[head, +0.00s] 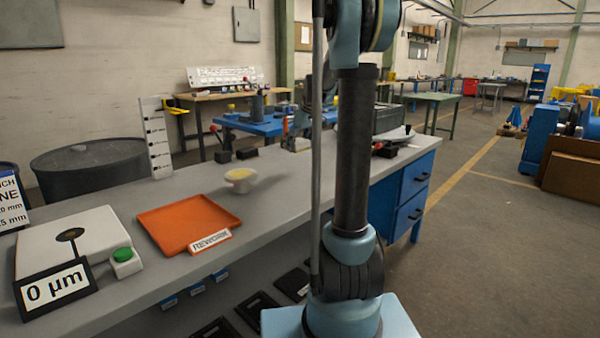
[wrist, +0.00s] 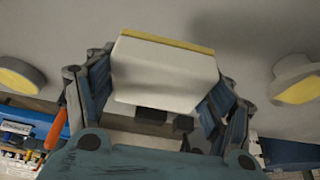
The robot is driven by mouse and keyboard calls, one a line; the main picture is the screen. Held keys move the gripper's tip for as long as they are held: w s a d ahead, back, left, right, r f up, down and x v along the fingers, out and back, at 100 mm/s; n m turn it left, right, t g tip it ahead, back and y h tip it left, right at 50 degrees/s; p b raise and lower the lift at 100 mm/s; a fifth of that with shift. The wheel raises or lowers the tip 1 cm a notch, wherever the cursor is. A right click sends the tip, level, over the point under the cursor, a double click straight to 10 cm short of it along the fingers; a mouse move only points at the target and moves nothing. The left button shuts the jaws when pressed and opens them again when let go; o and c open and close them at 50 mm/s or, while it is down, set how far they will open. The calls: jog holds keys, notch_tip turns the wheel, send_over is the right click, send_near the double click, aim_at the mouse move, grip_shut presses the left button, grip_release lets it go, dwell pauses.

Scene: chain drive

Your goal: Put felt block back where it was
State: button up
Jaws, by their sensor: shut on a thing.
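In the wrist view my gripper (wrist: 163,78) is shut on a pale block with a yellow strip along its far edge, which I take to be the felt block (wrist: 165,72). One finger presses on each side of it. The block seems to be over a grey surface (wrist: 160,15); I cannot tell whether it touches it. In the head view the arm stands in front of the bench, and I cannot make out the gripper or the block there.
The grey bench (head: 130,210) carries an orange REWORK tray (head: 185,220), a pale cup with a yellow top (head: 241,178), a 0 µm display (head: 55,288) and a green button (head: 123,254). Dark small blocks (head: 222,156) sit behind the cup. Yellow-faced round parts flank the gripper, left (wrist: 18,75) and right (wrist: 297,80).

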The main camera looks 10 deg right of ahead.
aim_at(297, 171)
jog(key=shift+w, duration=0.2)
jog(key=shift+d, duration=0.2)
jog(key=shift+f, duration=0.15)
notch_tip(297, 171, down, 10)
jog(key=shift+r, duration=0.15)
dwell(0.4)
jog(key=o, duration=1.4)
